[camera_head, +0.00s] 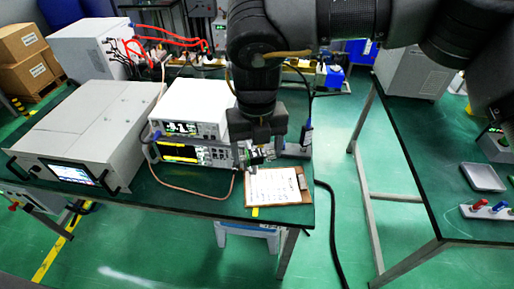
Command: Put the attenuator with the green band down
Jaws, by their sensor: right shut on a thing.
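My right gripper (257,153) hangs down from the arm that comes in from the upper right. It is above the right end of the green table, just behind the clipboard. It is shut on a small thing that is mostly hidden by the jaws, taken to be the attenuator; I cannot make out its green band. I cannot tell whether it touches the table. My left gripper is not in view.
A clipboard (273,187) with white paper lies at the table's front right. Stacked instruments (188,124) stand left of the gripper, with a cable curving in front. A large grey unit (82,135) is further left. Another table (437,165) with a grey tray (482,177) stands right.

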